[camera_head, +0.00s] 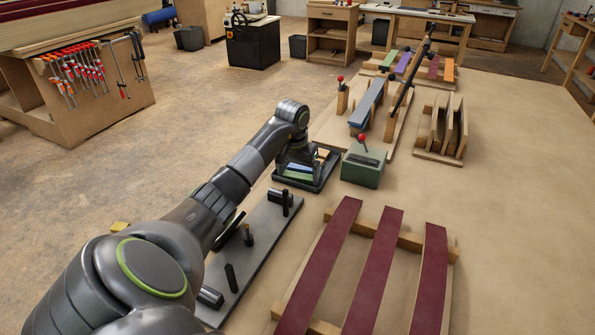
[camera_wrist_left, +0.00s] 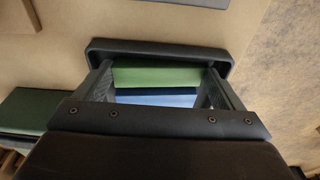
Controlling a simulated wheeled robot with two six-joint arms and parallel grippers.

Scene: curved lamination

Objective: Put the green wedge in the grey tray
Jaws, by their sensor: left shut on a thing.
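The green wedge (camera_wrist_left: 158,76) lies between the two fingers of my left gripper (camera_wrist_left: 160,85) in the left wrist view, and the gripper is shut on it. In the head view my left gripper (camera_head: 296,162) is low over the dark grey tray (camera_head: 318,186). The tray's rim (camera_wrist_left: 160,47) also shows around the fingers in the left wrist view. A blue piece (camera_wrist_left: 155,98) is next to the green wedge. I cannot tell whether the wedge touches the tray floor. My right gripper is not in view.
A green box with a red knob (camera_head: 363,166) stands just right of the tray. A dark plate with upright posts (camera_head: 255,238) lies in front of it. Dark red strips (camera_head: 375,270) rest on a wooden frame at the front right. The table's right side is clear.

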